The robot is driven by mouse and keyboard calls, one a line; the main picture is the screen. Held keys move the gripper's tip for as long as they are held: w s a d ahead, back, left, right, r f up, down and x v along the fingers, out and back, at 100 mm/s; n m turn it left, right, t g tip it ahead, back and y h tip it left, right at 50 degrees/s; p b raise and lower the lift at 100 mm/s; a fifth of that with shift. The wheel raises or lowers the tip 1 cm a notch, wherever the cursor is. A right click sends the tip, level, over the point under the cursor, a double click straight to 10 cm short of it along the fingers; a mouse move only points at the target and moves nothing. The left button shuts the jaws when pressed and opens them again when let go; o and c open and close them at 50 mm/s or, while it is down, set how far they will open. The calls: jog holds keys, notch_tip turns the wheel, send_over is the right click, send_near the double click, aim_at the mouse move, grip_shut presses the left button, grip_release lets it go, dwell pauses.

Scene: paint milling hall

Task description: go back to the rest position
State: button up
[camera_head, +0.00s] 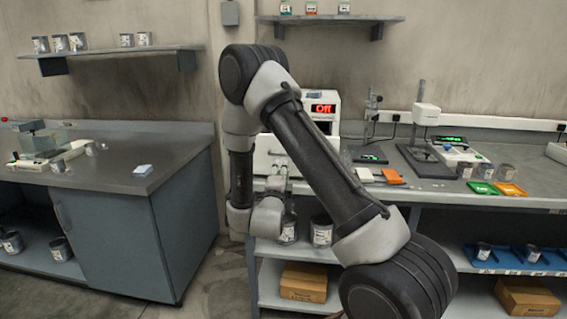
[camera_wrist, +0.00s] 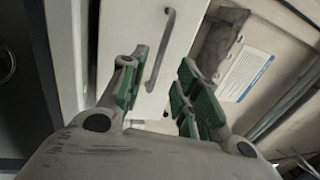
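My gripper (camera_wrist: 158,88) is open and empty in the wrist view, its two green-padded fingers well apart. Beyond the fingers is a white panel (camera_wrist: 138,60) with a long curved handle (camera_wrist: 160,50). I cannot tell whether the fingers touch it. In the head view my arm rises from the bottom, bends at the top and hangs down in front of the right workbench, with its end by the white cabinet (camera_head: 266,160). The fingers are hard to make out there.
A machine with a red "Off" display (camera_head: 323,109) stands behind my arm. The right workbench (camera_head: 432,190) holds instruments, cans and coloured cards. A left workbench (camera_head: 110,182) stands across a floor gap (camera_head: 212,275). Wall shelves (camera_head: 110,52) hold cans.

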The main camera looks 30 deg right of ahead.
jog(key=v, duration=0.2)
jog(key=shift+s+a, duration=0.15)
jog(key=shift+s, duration=0.1)
dwell(0.3)
